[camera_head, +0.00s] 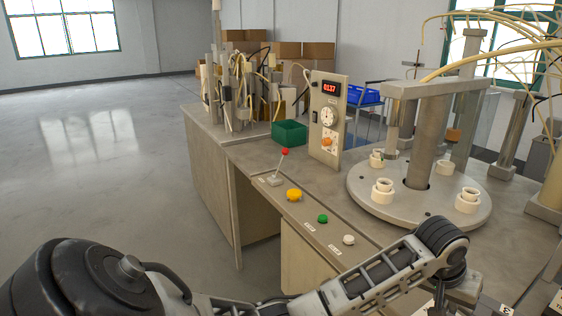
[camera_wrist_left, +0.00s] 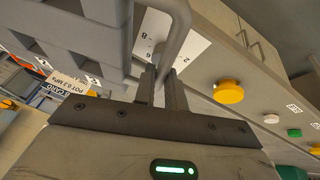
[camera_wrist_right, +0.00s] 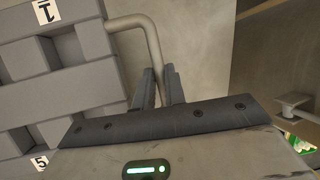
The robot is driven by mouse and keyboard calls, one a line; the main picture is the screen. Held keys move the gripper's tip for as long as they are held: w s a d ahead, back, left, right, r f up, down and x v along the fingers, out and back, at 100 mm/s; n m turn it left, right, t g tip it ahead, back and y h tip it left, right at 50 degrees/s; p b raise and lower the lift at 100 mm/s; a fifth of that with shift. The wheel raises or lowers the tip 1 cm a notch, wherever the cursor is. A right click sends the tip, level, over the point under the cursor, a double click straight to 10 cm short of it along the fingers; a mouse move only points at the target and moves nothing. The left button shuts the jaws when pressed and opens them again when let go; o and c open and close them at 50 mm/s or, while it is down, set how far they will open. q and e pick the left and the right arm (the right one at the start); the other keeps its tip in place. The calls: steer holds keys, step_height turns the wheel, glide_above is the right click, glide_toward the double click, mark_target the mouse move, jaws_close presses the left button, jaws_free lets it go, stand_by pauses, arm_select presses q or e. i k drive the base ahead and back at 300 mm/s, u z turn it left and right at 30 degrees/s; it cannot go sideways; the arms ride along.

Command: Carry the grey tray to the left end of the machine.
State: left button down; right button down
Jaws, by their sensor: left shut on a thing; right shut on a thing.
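The grey tray (camera_wrist_left: 78,33) has raised blocks and numbered labels, and fills the upper left of the left wrist view. It also fills the left of the right wrist view (camera_wrist_right: 60,90). My left gripper (camera_wrist_left: 161,85) is shut on the tray's bent grey bar handle. My right gripper (camera_wrist_right: 158,88) is shut on the other bar handle. In the head view my left gripper (camera_head: 458,288) is at the bottom right, in front of the machine's bench; most of the tray is out of frame there. The machine (camera_head: 420,190) has a round turntable with white sockets.
The bench carries a red-topped lever (camera_head: 280,165), yellow (camera_head: 294,195), green (camera_head: 323,219) and white (camera_head: 348,240) buttons, a panel reading 0137 (camera_head: 328,118) and a green bin (camera_head: 289,133). The floor (camera_head: 90,170) left of the bench is clear.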

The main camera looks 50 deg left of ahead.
mark_target(262, 156)
steer(key=u, duration=0.25)
steer(key=k, duration=0.35)
steer(key=u, duration=1.35)
steer(key=i, duration=0.75)
steer(key=u, duration=1.05)
steer(key=i, duration=1.45)
steer(key=z, duration=0.75)
steer(key=i, duration=1.05)
steer(key=z, duration=0.8)
